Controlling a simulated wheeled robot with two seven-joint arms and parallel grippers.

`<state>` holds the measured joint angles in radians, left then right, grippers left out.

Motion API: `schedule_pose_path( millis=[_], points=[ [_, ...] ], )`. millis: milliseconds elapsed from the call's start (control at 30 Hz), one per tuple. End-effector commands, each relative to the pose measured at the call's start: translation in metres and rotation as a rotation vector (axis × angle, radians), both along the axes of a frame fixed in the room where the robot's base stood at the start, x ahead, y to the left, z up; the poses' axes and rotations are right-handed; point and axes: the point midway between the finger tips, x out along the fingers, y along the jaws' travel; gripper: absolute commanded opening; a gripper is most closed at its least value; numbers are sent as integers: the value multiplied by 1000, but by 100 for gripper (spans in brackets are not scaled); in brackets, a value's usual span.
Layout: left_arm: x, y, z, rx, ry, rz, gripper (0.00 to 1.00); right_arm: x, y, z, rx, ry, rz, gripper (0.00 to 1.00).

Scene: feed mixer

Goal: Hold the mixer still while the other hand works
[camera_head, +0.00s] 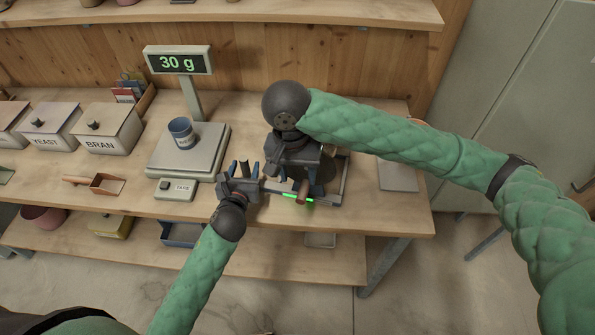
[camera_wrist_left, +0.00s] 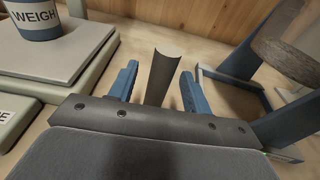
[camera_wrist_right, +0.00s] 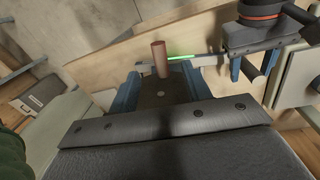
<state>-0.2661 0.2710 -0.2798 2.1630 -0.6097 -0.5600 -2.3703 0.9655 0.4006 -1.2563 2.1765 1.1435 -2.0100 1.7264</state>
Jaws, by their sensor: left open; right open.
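The mixer (camera_head: 343,180) stands at the bench's front edge, mostly hidden under my right gripper and arm. Its brown crank knob (camera_head: 302,190) sticks out in front and also shows in the right wrist view (camera_wrist_right: 160,58), just past the fingers. My right gripper (camera_wrist_right: 158,92) is open above a dark part of the mixer; the view does not show whether it touches. My left gripper (camera_head: 244,168) is open left of the mixer. In the left wrist view a grey-brown curved upright piece (camera_wrist_left: 162,78) stands between its fingers, with gaps on both sides. The mixer's blue frame (camera_wrist_left: 240,62) is at right.
A scale (camera_head: 190,150) with a blue WEIGH cup (camera_head: 182,132) stands left; its display (camera_head: 178,60) reads 30 g. YEAST (camera_head: 52,125) and BRAN (camera_head: 108,130) bins and a scoop (camera_head: 105,184) are farther left. A grey plate (camera_head: 397,176) lies right of the mixer.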

Motion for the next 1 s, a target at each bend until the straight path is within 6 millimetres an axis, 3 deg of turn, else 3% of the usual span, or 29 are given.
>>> schedule_pose_path(
  millis=[600,800,1000],
  points=[
    [-93,0,13,1,3,-1,49,0,0,0,0,0,0,48],
    [-110,0,15,0,3,0,49,0,0,0,0,0,0,48],
    [-114,0,17,0,1,0,49,0,0,0,0,0,0,48]
  ],
)
